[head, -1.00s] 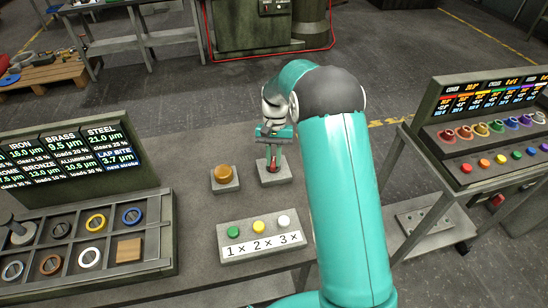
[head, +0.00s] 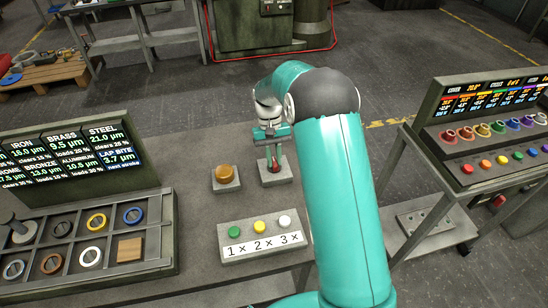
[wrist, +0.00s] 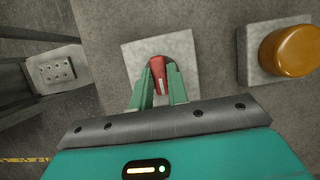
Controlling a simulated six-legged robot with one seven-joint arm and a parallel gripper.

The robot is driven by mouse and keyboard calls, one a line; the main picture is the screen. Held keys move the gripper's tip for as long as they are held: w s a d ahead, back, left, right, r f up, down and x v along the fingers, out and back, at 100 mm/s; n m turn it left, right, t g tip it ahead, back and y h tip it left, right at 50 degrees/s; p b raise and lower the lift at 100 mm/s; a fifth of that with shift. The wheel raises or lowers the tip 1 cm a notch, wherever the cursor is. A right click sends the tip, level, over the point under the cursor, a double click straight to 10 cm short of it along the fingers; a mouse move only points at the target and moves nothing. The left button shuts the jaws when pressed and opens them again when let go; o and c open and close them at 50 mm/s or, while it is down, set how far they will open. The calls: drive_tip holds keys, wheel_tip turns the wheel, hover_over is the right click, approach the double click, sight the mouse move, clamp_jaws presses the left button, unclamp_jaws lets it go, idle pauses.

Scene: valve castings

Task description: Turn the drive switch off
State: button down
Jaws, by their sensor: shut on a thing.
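The drive switch is a red lever (wrist: 158,68) on a square grey base (head: 281,176), standing at the back of the table in the head view. In the wrist view my gripper (wrist: 159,84) points down over the base, with its two green fingers on either side of the red lever and shut on it. In the head view my gripper (head: 271,150) is directly above the base and hides most of the lever. The lever's exact tilt is hard to tell.
An amber round button (head: 224,174) on a grey block stands just left of the switch. A panel (head: 263,240) with green, yellow and white buttons is in front. A tray of rings (head: 160,234) lies left; a cart with coloured knobs (head: 485,140) stands right.

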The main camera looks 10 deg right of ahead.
drive_tip(key=c, duration=1.4)
unclamp_jaws()
drive_tip(key=shift+o, duration=0.2)
drive_tip(key=v, duration=1.4)
drive_tip(key=shift+s+f, duration=0.1)
drive_tip(key=shift+s, duration=0.1)
